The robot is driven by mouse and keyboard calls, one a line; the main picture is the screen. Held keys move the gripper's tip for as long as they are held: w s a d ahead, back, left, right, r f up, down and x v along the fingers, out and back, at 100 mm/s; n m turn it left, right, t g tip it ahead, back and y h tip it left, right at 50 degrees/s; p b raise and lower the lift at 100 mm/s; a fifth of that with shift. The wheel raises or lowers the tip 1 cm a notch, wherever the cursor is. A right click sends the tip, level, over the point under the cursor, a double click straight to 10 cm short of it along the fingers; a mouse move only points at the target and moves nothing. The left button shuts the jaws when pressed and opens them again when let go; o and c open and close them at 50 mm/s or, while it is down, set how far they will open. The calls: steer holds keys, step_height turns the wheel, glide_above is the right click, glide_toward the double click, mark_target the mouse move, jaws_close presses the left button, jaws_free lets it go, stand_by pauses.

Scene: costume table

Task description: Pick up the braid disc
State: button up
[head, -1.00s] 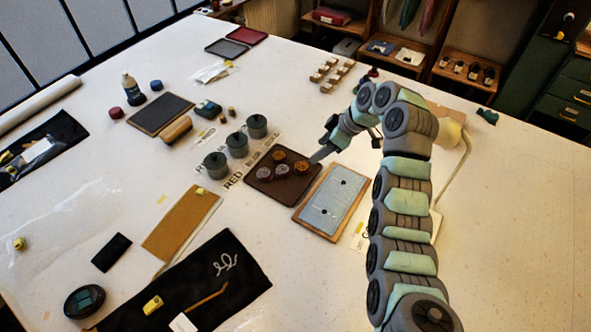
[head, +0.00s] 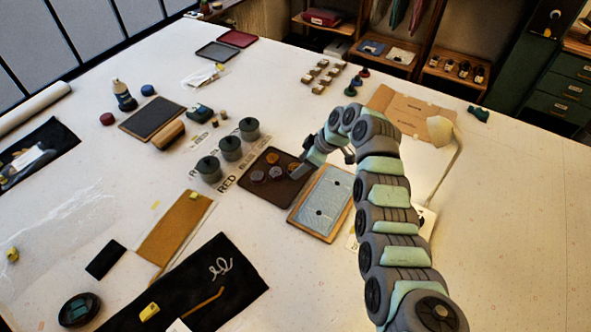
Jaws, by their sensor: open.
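Several small round discs sit on a dark brown tray (head: 290,194) in the middle of the table. A greyish disc (head: 257,177), another greyish disc (head: 275,173) and an orange-brown disc (head: 272,159) show on it. They are too small to tell which one is the braid disc. My gripper (head: 303,170) is open, with its fingers pointing down over the tray's right side. I cannot tell whether the fingers touch that disc.
A light blue board (head: 323,202) with dark holes lies right of the tray. Several grey-green lidded pots, one of them the nearest pot (head: 209,170), stand along its left. A lamp (head: 445,135) stands behind my arm.

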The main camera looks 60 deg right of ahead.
steer(key=shift+w+f, duration=0.35)
steer(key=shift+f, duration=0.25)
steer(key=c, duration=1.1)
